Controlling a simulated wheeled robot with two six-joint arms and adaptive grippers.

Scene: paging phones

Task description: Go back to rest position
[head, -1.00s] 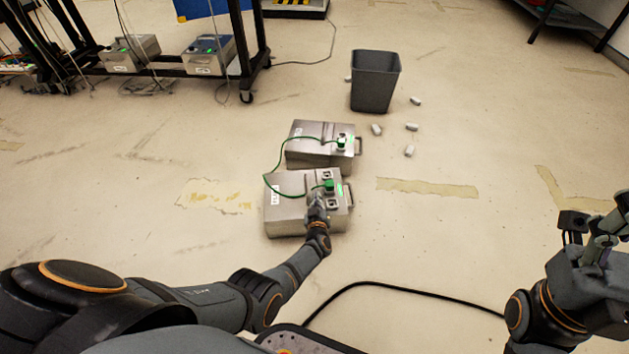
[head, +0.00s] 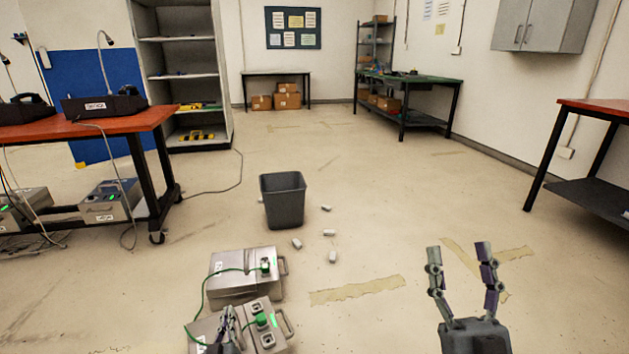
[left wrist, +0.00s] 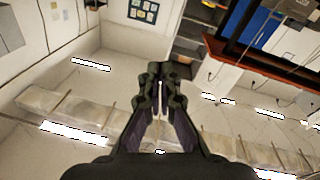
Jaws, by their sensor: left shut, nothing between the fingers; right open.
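My left gripper (head: 227,326) shows at the bottom of the head view, in front of the nearer metal box (head: 268,339), and partly hides it. In the left wrist view the fingers of this gripper (left wrist: 161,72) are together with nothing between them. My right gripper (head: 459,250) stands upright at the lower right of the head view, its fingers spread and empty. A second metal box (head: 232,278) lies just behind the nearer one. A green cable (head: 203,293) runs between the two boxes, with a green plug (head: 262,319) on the nearer one.
A grey bin (head: 283,203) stands on the floor behind the boxes, with several small white pieces (head: 332,257) beside it. A red-topped table (head: 100,127) with paging phones (head: 104,103) is at the left. Another red-topped table (head: 597,108) is at the right.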

